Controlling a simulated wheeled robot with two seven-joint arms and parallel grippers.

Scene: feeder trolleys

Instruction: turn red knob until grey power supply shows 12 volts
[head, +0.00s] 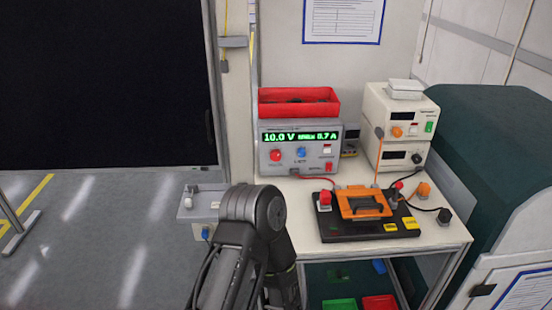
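The grey power supply (264,163) stands at the back left of the white bench. Its lit green display (301,136) reads 10.0 V, with a smaller 0.7 A at its right. The red knob (275,155) is on the left of the front panel, beside a blue knob (301,152). Nothing touches the red knob. One dark arm of mine rises from the bottom and bends in front of the bench's left edge, below the power supply. Neither of my grippers shows in this view.
A red bin (299,110) sits on the power supply. Cream instruments (402,112) are stacked to its right. In front lies a black test fixture (345,231) with an orange clamp plate (360,203) and cables. A dark green machine (487,140) stands at the right.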

